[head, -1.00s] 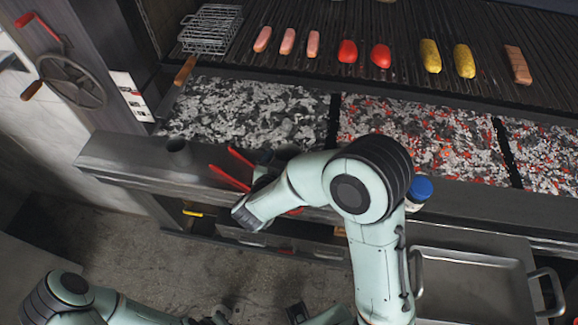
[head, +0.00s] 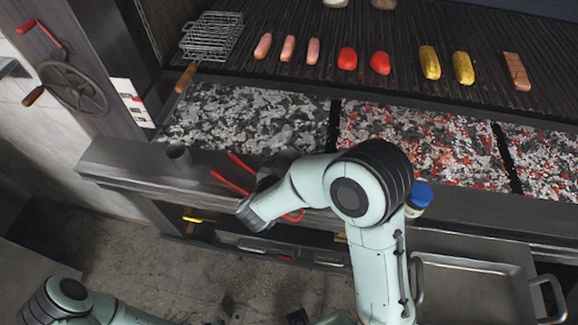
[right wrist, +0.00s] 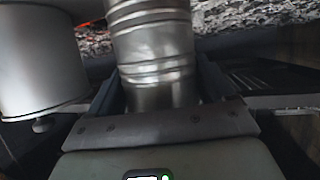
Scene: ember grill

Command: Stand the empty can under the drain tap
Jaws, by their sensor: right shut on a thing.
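My right gripper (head: 271,174) is over the dark front ledge of the grill, partly hidden behind my own forearm in the head view. In the right wrist view its dark fingers (right wrist: 158,92) are shut on a ribbed, bare metal can (right wrist: 152,42), which stands about upright between them. The can's top is cut off by the picture edge. I cannot make out the can in the head view. A larger smooth grey cylinder (right wrist: 40,60) is left of the can, with a small knob below it. I cannot tell whether this is the drain tap. My left gripper is not clearly visible.
Red-handled tongs (head: 232,172) and an open dark cylinder (head: 178,157) are on the front ledge (head: 125,160). A blue-capped jar (head: 419,195) and a metal tray (head: 470,285) are at right. Coals and the food-laden grill lie behind. A handwheel (head: 75,88) is at left.

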